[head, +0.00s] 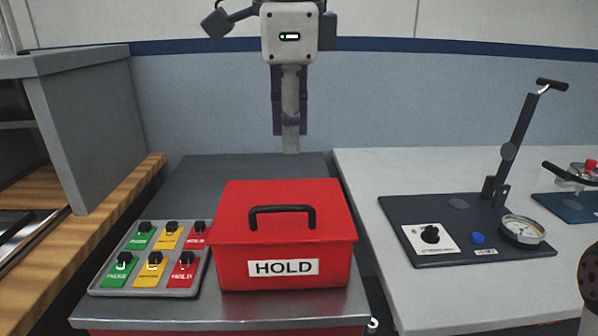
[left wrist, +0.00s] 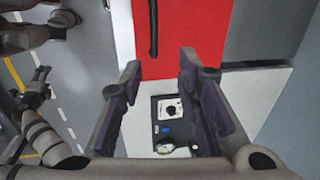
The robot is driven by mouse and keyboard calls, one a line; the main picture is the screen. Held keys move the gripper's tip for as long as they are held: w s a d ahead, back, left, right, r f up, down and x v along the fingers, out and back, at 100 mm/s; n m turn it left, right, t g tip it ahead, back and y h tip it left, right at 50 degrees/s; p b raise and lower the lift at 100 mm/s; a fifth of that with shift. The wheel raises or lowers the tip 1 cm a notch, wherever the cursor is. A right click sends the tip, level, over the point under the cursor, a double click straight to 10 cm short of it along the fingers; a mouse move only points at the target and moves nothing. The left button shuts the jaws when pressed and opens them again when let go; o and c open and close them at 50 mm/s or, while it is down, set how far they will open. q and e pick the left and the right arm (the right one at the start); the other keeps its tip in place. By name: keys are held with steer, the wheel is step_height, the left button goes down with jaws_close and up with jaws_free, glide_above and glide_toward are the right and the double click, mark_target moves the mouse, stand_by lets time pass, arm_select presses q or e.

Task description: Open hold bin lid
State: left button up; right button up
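The red hold bin (head: 285,262) stands on the grey cart top with its lid (head: 330,205) closed. A black handle (head: 282,211) crosses the lid, and a HOLD label is on the front. My left gripper (head: 289,140) points down, above and behind the bin, apart from the handle. In the left wrist view its two purple-padded fingers (left wrist: 160,95) are spread with nothing held between them. The red lid (left wrist: 190,35) and black handle (left wrist: 153,28) show past the fingertips there. A part that may be my right gripper (left wrist: 38,85) shows small at the left; its fingers are unclear.
A grey tray (head: 150,292) of green, yellow and red tags sits left of the bin. A white table (head: 400,300) at right carries a dark test fixture (head: 470,250) with an upright lever and gauge. A grey cabinet (head: 85,130) stands left. The cart top behind the bin is clear.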

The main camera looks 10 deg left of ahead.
mark_target(287, 208)
arm_select(q)
steer(key=f, duration=0.7)
steer(key=w+a+f, duration=0.1)
steer(key=f, duration=0.3)
jaws_close()
